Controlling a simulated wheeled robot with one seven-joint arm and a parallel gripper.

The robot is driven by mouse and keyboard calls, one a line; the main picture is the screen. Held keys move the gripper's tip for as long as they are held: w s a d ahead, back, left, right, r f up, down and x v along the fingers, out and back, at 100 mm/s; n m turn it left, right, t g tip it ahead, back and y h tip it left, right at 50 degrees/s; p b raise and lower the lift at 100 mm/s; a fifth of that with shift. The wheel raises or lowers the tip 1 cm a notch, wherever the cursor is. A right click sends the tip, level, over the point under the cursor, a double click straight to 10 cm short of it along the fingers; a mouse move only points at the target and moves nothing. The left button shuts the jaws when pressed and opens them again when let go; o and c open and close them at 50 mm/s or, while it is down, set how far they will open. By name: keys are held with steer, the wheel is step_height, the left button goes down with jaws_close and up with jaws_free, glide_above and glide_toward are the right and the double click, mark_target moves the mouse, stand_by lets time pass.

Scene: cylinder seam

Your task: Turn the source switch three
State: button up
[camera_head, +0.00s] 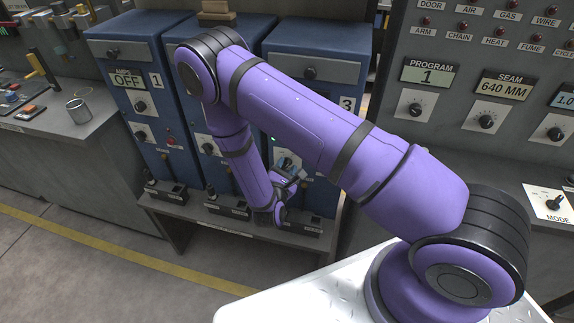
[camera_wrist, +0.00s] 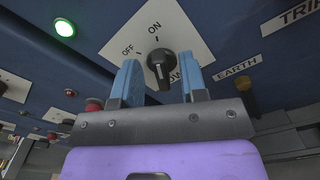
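In the wrist view, a black rotary knob (camera_wrist: 160,66) sits on a white plate (camera_wrist: 180,38) marked OFF and ON, with another word partly hidden by a finger. My gripper (camera_wrist: 158,82) is open, with one blue finger on each side of the knob; gaps show on both sides, and I cannot tell the depth between fingertips and knob. The exact knob setting is unclear. In the head view, my gripper (camera_head: 290,178) is at the lower front of the blue cabinet numbered 3 (camera_head: 312,72), and my arm hides much of that front.
A lit green lamp (camera_wrist: 64,27), a red button (camera_wrist: 94,104) and a brass-coloured post (camera_wrist: 246,95) by an EARTH label are near the knob. Cabinet 1 (camera_head: 128,50) shows OFF. A grey control panel (camera_head: 450,45) stands at the right. Floor is clear at the front left.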

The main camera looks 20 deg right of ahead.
steer(key=shift+w+d, duration=0.4)
steer(key=shift+w, duration=0.15)
jaws_close()
steer(key=shift+n, duration=0.4)
steer(key=n, duration=0.5)
steer(key=shift+w+a, duration=0.15)
steer(key=shift+a, duration=0.1)
steer(key=n, duration=0.6)
steer(key=shift+w+a, duration=0.1)
steer(key=shift+a, duration=0.1)
